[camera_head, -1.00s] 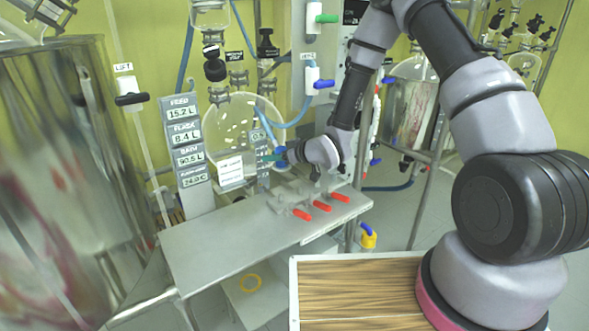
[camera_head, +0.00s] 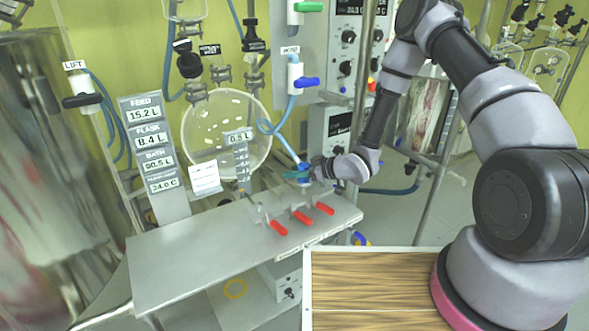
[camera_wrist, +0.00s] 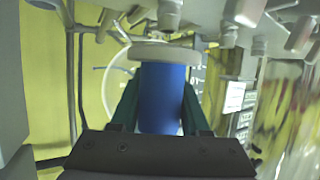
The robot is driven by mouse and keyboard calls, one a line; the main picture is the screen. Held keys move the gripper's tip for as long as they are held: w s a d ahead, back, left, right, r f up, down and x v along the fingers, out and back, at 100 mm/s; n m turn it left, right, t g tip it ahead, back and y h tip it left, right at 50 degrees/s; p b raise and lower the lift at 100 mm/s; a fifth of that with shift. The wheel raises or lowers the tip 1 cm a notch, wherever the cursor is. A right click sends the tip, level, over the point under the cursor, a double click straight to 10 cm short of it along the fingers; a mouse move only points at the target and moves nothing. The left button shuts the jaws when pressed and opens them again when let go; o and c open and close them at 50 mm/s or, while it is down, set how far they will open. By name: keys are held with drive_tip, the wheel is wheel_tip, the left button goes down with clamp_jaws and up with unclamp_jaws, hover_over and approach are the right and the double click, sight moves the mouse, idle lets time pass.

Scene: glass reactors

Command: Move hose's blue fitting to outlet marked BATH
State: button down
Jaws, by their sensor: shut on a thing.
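My gripper (camera_head: 298,175) is shut on the hose's blue fitting (camera_wrist: 163,97). In the wrist view the fitting stands between the two dark green fingers (camera_wrist: 158,112), with a pale round collar at its far end. In the head view the light blue hose (camera_head: 284,143) loops down from the panel to my gripper. The gripper is above the back of the metal bench, right of the round flask. Several outlets with red levers (camera_head: 302,218) stand on the bench below it. Small labels on the bench's front edge are too small to read, so I cannot tell which outlet is BATH.
The metal bench (camera_head: 190,260) has clear room at its left. A round glass flask (camera_head: 222,125) and a readout post (camera_head: 155,150) stand behind it. A blue-handled valve (camera_head: 305,82) is above, beside a metal upright (camera_head: 362,70). A wood-topped surface (camera_head: 375,290) is at front right.

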sight(295, 191)
drive_tip(key=shift+f, duration=2.05)
drive_tip(key=shift+c, duration=1.5)
unclamp_jaws()
drive_tip(key=shift+f, duration=0.1)
drive_tip(key=v, duration=1)
drive_tip(key=shift+s+d, duration=0.15)
drive_tip(key=shift+d, duration=0.1)
drive_tip(key=shift+d, duration=0.1)
